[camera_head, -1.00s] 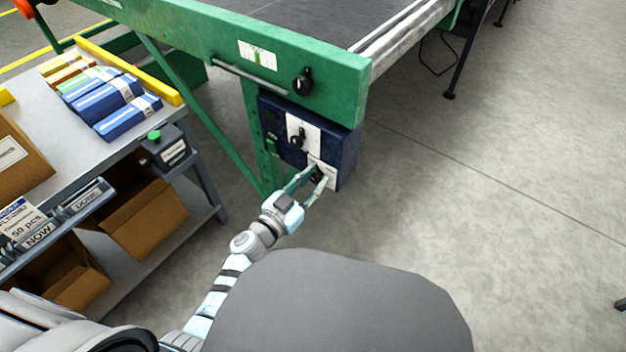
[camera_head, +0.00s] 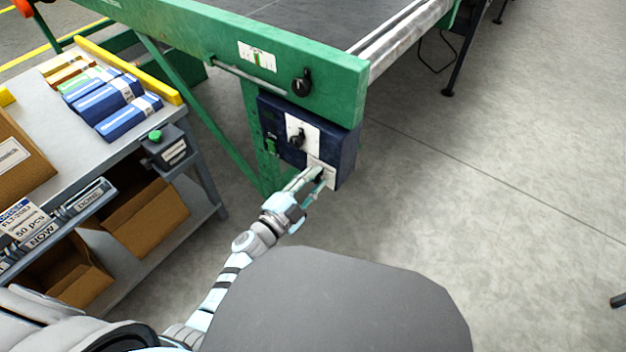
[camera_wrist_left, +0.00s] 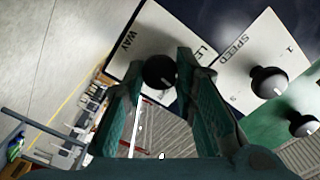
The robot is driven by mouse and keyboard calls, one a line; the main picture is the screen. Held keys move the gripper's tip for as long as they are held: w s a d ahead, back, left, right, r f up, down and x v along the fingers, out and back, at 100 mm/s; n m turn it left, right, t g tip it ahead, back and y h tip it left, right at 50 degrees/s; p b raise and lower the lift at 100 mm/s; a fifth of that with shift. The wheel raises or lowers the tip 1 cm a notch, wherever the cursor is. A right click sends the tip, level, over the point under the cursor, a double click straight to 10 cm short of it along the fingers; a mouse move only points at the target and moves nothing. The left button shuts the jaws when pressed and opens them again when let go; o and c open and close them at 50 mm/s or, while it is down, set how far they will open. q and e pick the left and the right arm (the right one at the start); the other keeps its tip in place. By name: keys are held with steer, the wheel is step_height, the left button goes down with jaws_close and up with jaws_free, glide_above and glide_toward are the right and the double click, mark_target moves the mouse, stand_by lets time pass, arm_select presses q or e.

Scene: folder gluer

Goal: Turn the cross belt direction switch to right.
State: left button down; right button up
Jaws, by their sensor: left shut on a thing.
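The direction switch is a black round knob (camera_wrist_left: 160,72) on a white plate (camera_wrist_left: 160,35) lettered "WAY" and "LE…", the rest of which is covered. In the head view this lower plate (camera_head: 328,172) is on the front of the dark blue control box (camera_head: 349,155). My left gripper (camera_head: 318,174) reaches up to the plate and is shut on the knob. In the left wrist view, its two green fingers (camera_wrist_left: 158,78) stand on either side of the knob. The knob's pointer is hard to make out. My right gripper is not in view.
A second black knob (camera_wrist_left: 268,82) on the "SPEED" plate sits close beside my fingers. Another black knob (camera_head: 302,83) is on the green machine frame (camera_head: 345,90) above. A grey bench (camera_head: 160,100) with boxes stands at left.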

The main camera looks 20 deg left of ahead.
arm_select(q)
steer(key=m, duration=0.3)
steer(key=shift+f+m, duration=0.15)
steer(key=shift+m, duration=0.15)
steer(key=shift+m+b, duration=0.4)
steer(key=shift+m, duration=1.6)
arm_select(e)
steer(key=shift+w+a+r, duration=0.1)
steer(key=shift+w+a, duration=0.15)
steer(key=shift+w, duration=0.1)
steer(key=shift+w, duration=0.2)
arm_select(q)
steer(key=c, duration=1.5)
jaws_free()
steer(key=shift+o, duration=0.9)
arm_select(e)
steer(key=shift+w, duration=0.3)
